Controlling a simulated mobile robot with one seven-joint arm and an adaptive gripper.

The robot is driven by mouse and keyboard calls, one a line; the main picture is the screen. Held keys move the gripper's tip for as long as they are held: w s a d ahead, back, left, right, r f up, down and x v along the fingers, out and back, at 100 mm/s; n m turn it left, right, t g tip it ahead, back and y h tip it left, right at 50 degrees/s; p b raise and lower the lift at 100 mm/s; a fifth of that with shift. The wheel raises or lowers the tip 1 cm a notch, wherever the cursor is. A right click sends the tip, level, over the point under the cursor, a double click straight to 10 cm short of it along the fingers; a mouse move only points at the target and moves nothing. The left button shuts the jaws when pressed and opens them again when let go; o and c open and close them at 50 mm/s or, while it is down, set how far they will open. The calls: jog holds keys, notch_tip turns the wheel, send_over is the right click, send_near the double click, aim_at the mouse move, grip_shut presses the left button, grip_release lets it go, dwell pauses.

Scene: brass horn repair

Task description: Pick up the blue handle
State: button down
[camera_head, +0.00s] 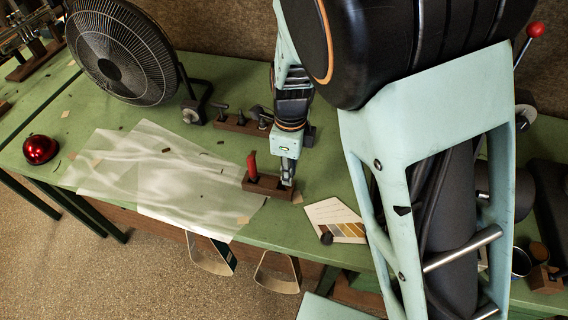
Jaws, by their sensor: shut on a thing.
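My gripper (288,174) points down at the right end of a small dark wooden block (268,186) near the front of the green table. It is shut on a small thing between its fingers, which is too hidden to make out. No blue handle shows clearly anywhere. It may be the thing in the fingers, but I cannot tell. A red handle (252,167) stands upright at the block's left end, just left of my gripper. I cannot tell whether the gripped thing still touches the block.
Behind is a second wooden block (240,126) with dark upright tools. A large fan (122,52) stands at the back left, a shiny red ball-like object (40,149) at the left. Translucent sheets (190,185) cover the table's middle. A colour card (335,221) lies right of the block.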

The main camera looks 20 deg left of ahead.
jog(key=s+d+r, duration=0.6)
jog(key=d, duration=0.2)
jog(key=shift+s+d+r+b, duration=0.2)
jog(key=shift+d+b, duration=0.05)
jog(key=shift+b, duration=0.2)
